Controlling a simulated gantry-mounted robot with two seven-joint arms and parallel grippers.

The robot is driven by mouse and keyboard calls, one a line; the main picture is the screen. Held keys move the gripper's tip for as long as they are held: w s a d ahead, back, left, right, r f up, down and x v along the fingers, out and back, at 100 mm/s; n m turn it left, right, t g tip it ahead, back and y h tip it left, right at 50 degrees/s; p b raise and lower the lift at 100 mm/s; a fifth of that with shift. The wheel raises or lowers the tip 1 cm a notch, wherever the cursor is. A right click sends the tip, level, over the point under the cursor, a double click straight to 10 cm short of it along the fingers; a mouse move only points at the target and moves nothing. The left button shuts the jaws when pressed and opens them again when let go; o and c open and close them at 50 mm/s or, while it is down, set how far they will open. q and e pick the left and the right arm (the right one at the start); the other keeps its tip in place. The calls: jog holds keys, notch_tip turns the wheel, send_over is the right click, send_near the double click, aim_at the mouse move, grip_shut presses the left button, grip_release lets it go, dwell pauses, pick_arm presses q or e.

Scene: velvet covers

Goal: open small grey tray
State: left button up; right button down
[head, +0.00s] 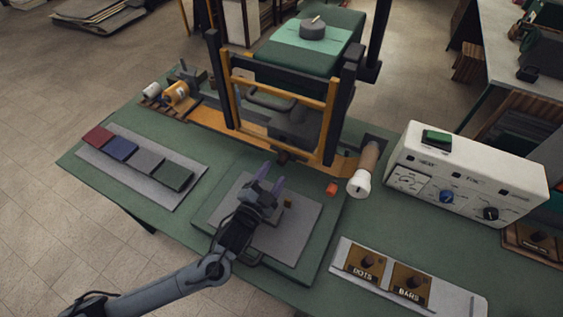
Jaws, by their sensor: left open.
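A flat grey tray-like plate (246,236) lies on a larger green pad (304,255) in the middle of the table. I cannot tell for certain that it is the small grey tray. A small brass-coloured block (289,204) sits on it, right of my gripper. My left gripper (270,180) is over the plate's far part, its two purplish fingers apart and pointing towards the frame machine. Nothing shows between the fingers. The gripper and forearm hide part of the plate. My right gripper is out of view.
Behind stands a black and orange frame machine (282,85); a white-tipped handle (360,184) juts out at its right. A swatch board (130,168) lies left, a white control box (470,165) right. The DOTS and BARS panel (400,288) is at front right.

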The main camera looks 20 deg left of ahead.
aim_at(280, 163)
pick_arm(q)
jog(key=shift+w+d, duration=0.2)
jog(key=shift+w, duration=1.35)
jog(key=shift+w+d, duration=0.15)
jog(key=shift+w, duration=1.4)
grip_shut()
